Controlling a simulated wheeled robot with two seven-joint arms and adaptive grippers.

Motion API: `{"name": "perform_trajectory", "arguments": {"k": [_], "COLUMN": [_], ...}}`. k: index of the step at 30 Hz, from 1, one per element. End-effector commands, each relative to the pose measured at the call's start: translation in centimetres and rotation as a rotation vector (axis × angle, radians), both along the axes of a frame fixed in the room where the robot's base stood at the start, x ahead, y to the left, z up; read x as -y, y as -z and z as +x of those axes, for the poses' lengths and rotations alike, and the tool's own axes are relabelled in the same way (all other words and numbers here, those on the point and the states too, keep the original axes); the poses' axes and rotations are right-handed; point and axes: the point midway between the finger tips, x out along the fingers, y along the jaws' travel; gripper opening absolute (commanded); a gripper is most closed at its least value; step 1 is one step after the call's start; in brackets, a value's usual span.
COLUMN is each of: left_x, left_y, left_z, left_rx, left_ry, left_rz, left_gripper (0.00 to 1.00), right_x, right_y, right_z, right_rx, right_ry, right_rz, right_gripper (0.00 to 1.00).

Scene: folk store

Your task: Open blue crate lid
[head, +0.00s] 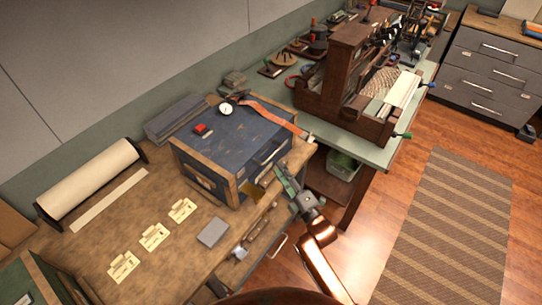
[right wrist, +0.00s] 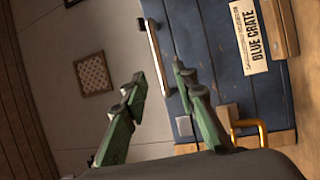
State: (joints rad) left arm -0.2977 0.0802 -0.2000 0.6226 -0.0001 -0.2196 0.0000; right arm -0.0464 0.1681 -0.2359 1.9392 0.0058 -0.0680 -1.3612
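The blue crate (head: 232,150) stands on the wooden workbench, its lid down, with wooden corner trim. A bar handle (head: 272,154) is on its near side. In the right wrist view the crate (right wrist: 215,60) shows its "BLUE CRATE" label (right wrist: 250,37) and a pale handle bar (right wrist: 158,57). My right gripper (head: 283,176) is close in front of the crate's near side. Its green fingers (right wrist: 160,78) are apart, with the handle bar seen between and beyond them; contact cannot be told. My left gripper is not in view.
A red item (head: 201,130), a round dial (head: 227,108) and an orange strap (head: 268,114) lie on the lid. Paper cards (head: 154,236) and a grey block (head: 213,232) are on the bench. A wooden rack (head: 345,75) stands to the right.

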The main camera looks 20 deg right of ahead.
Motion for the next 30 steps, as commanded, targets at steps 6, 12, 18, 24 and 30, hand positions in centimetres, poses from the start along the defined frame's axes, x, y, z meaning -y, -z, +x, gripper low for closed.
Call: {"name": "perform_trajectory", "arguments": {"k": [6,12,18,24,30], "left_x": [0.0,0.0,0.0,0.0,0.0], "left_y": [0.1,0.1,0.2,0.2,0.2], "left_z": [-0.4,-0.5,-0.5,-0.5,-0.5], "left_rx": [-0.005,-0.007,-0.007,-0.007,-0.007], "left_ry": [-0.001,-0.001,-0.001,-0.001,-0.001], "left_rz": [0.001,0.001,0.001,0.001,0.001], "left_gripper": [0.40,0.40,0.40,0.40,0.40], "right_x": [-0.8,-1.5,-1.9,-1.9,-1.9], "right_y": [-0.9,-1.2,-1.4,-1.4,-1.4], "right_z": [2.7,5.6,7.0,7.2,7.2], "right_rx": [0.008,0.005,0.004,0.002,0.002], "right_ry": [0.000,0.001,0.001,0.001,0.001], "right_rz": [-0.001,0.000,0.000,0.000,0.000], "right_gripper": [0.27,0.27,0.27,0.27,0.19]}}
